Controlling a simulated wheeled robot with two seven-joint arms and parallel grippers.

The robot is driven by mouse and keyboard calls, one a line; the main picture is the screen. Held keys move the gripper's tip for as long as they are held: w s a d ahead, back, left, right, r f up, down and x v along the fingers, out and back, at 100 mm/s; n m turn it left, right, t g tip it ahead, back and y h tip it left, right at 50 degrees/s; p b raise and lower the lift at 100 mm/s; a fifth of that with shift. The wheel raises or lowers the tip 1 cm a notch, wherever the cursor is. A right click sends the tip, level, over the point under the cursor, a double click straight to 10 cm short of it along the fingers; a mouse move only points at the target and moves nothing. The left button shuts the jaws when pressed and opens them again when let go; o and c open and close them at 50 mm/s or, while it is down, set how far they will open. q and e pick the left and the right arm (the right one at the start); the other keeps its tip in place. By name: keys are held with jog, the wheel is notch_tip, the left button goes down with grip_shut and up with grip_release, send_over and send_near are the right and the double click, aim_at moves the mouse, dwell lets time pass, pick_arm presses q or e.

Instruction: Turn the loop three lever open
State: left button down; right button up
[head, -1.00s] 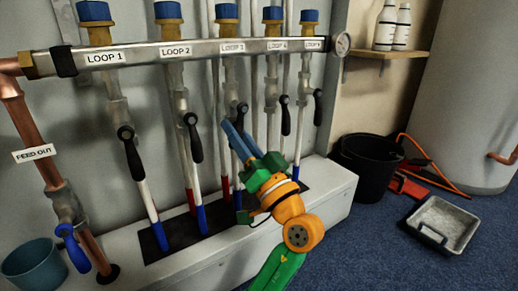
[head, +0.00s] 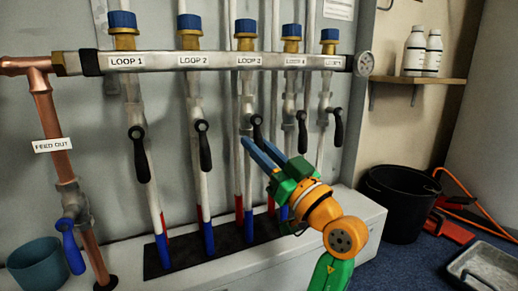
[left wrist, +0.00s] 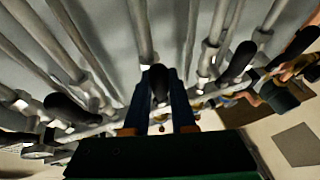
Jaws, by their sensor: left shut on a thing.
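The loop three lever (head: 257,128) is a black handle on the valve below the LOOP 3 label (head: 249,61). It hangs roughly downward, leaning slightly right. My left gripper (head: 255,143) reaches up from the lower right, its blue fingers at the lever's lower end. In the left wrist view the lever (left wrist: 159,84) lies between the two fingers of my left gripper (left wrist: 162,92), which is shut on it. The fingers partly hide the lever's lower end in the head view. My right gripper is not in view.
Similar black levers hang at loop one (head: 139,155), loop two (head: 204,146), loop four (head: 302,132) and loop five (head: 338,127). A blue lever (head: 72,246) is on the feed-out pipe. A black bucket (head: 400,205) stands right of the white ledge (head: 345,225).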

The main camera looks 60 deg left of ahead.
pick_arm(q)
jog(key=c, duration=0.8)
grip_release()
jog(key=shift+w, duration=0.1)
jog(key=shift+o, duration=0.2)
jog(key=shift+w+d, duration=0.1)
jog(key=shift+d, duration=0.3)
jog(key=s+p+v, duration=0.1)
jog(key=p+v, duration=0.1)
jog(key=v, duration=0.4)
jog(key=shift+w+f, duration=0.25)
jog(key=shift+w, duration=0.25)
jog(key=shift+d, duration=0.1)
